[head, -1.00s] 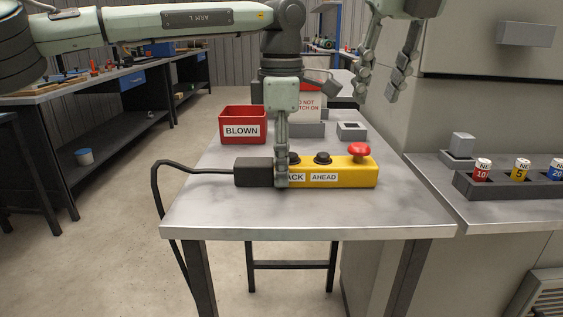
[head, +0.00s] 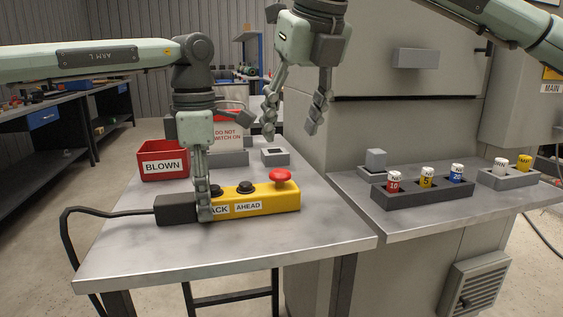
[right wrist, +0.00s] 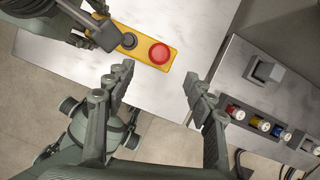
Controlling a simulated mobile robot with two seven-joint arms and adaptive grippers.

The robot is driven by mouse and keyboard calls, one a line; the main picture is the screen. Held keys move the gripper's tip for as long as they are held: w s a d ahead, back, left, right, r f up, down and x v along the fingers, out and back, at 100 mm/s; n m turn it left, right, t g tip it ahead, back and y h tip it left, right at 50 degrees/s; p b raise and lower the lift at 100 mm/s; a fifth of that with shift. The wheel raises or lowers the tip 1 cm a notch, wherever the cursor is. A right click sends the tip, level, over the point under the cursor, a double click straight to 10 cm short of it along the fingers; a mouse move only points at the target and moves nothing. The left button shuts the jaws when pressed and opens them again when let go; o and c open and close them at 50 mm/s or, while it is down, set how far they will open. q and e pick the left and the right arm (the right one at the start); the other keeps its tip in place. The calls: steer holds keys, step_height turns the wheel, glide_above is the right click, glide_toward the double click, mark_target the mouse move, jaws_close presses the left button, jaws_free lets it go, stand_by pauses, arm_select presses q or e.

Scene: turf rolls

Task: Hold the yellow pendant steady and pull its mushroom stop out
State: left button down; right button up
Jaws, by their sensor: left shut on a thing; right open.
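The yellow pendant (head: 262,207) lies on the metal table, with a black end and cable at its left. Its red mushroom stop (head: 281,176) sits on top at the right end, beside two black buttons. My left gripper (head: 205,214) is shut on the pendant near its black end and hides part of a label. My right gripper (head: 292,132) is open and empty, above and behind the mushroom stop in the head view. In the right wrist view the mushroom stop (right wrist: 159,54) lies beyond and between the open fingers (right wrist: 160,85), with no contact.
A red bin labelled BLOWN (head: 164,168), a DO NOT SWITCH ON sign (head: 228,135) and a small grey box (head: 275,157) stand behind the pendant. A grey rack (head: 422,194) with coloured fuses sits on the right-hand bench. The table's front is clear.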

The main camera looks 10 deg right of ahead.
mark_target(281, 171)
steer(key=x, duration=0.8)
steer(key=shift+f, duration=0.2)
jaws_close()
